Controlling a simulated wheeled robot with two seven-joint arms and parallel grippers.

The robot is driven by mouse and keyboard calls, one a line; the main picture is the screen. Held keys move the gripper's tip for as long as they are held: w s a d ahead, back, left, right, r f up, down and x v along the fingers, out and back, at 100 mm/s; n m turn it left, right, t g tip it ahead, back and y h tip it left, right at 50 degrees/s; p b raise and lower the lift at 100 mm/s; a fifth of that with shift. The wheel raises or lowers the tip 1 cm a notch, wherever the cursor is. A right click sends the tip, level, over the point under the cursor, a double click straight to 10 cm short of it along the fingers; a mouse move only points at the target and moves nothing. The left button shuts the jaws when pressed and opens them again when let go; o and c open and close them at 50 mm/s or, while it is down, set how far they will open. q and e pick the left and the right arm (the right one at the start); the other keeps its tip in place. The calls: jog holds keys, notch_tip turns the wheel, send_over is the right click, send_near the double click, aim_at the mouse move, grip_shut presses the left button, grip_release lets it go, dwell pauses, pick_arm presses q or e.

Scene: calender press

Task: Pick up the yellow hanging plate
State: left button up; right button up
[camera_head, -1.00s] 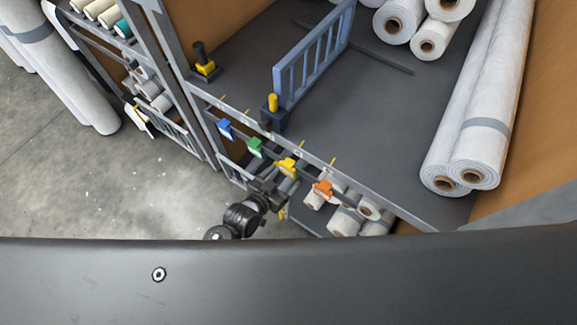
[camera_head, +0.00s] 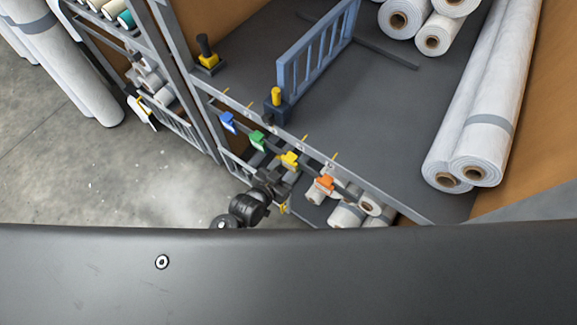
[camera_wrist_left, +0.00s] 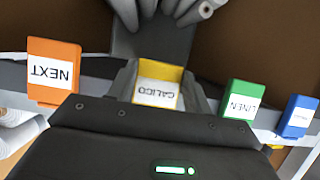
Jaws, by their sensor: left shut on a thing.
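The yellow hanging plate (camera_head: 290,160) is in the row of coloured plates on the grey rail (camera_head: 310,155), between the green and orange plates. In the left wrist view the yellow plate (camera_wrist_left: 157,88) carries a white label reading CALICO, upside down. My left gripper (camera_head: 284,172) is shut on the yellow plate, with a finger at each side of it. The plate is still in line with its neighbours at the rail; I cannot tell whether it has come off its hook. My right gripper is in neither view.
Close neighbours are the green plate (camera_head: 258,140), labelled LINEN, and the orange plate (camera_head: 324,184), labelled NEXT. A blue plate (camera_head: 228,121) hangs further left. A blue barred gate (camera_head: 318,52) stands on the dark deck behind. White rolls (camera_head: 347,213) lie below the rail.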

pick_arm(q)
jog(key=v, duration=0.5)
jog(key=r+b+v, duration=0.1)
jog(key=v, duration=0.4)
jog(key=b+v, duration=0.1)
jog(key=v, duration=0.5)
jog(key=shift+w+d+r, duration=0.15)
jog(key=shift+w+r, duration=0.15)
jog(key=c, duration=0.3)
jog(key=shift+w+b, duration=0.1)
jog(key=shift+b, duration=0.2)
